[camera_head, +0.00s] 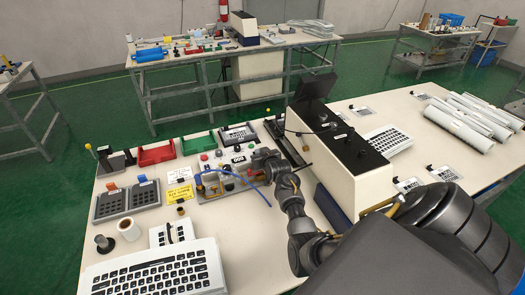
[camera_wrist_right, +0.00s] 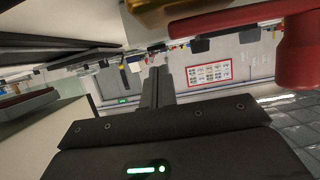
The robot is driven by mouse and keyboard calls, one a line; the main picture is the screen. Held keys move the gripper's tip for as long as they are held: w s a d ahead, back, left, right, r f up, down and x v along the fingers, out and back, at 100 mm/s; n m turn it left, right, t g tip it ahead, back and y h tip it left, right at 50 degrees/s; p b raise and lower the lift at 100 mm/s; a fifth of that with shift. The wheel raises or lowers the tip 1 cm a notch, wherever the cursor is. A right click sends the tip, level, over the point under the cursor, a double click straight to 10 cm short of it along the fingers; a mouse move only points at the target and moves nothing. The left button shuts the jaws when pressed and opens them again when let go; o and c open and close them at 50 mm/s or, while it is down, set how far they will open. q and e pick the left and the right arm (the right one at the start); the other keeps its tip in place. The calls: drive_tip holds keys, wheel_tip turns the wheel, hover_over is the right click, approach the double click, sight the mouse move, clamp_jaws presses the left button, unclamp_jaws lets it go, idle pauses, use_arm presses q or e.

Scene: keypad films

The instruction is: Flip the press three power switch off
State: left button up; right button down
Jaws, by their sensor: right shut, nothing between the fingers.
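A grey control plate (camera_head: 212,193) lies on the white table in front of my right gripper, with red, brass-coloured and dark fittings on it. A blue cable curves across it. I cannot tell which fitting is the press three power switch. My right gripper (camera_head: 250,170) is shut and empty, low at the plate's right side; its arm hides part of that area. In the right wrist view its two fingers (camera_wrist_right: 158,88) are together. Whether they touch a fitting cannot be told. A red part (camera_wrist_right: 240,18) is close by in that view. My left gripper is not in view.
Yellow and white labels (camera_head: 180,183), dark keypads (camera_head: 110,205) and a white keyboard (camera_head: 155,273) lie to the left. Red (camera_head: 157,155) and green (camera_head: 198,144) trays stand behind. White rolls (camera_head: 465,125) lie at far right.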

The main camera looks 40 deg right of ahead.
drive_tip(key=p+v, duration=0.1)
drive_tip(key=v, duration=1)
drive_tip(key=shift+r, duration=0.5)
drive_tip(key=shift+s, duration=0.1)
